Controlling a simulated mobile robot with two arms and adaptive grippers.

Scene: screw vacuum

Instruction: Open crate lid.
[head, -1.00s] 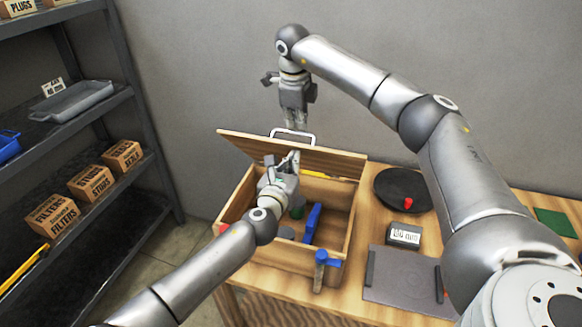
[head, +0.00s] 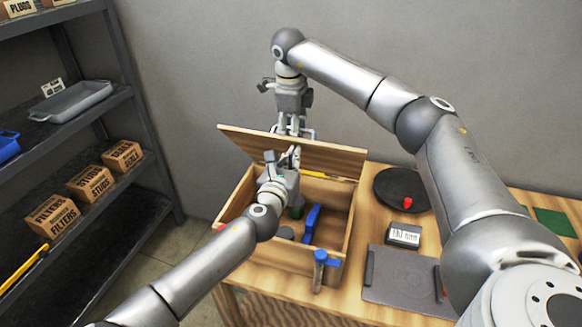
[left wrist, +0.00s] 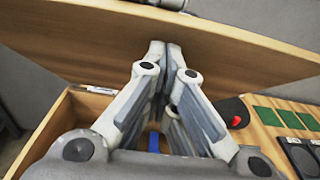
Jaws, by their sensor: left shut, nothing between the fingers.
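The wooden crate (head: 280,257) stands on the workbench. Its lid (head: 335,158) is raised and leans up along the back of the open box. My left gripper (head: 292,157) is over the crate, its fingers together and empty, close to the lid's inner face. In the left wrist view, the fingertips (left wrist: 166,50) reach up to the lid (left wrist: 250,45); I cannot tell whether they touch. My right gripper (head: 295,130) points down behind the lid's top edge, where the lid's handle is mostly hidden. Whether its fingers are closed is unclear.
Inside the crate lie a blue part (head: 311,224) and other items. A blue-handled clamp (head: 321,258) is at its front. A black disc (head: 402,188) with a red knob, a labelled box (head: 403,235) and a grey tray (head: 400,290) sit right. Shelving (head: 150,130) stands left.

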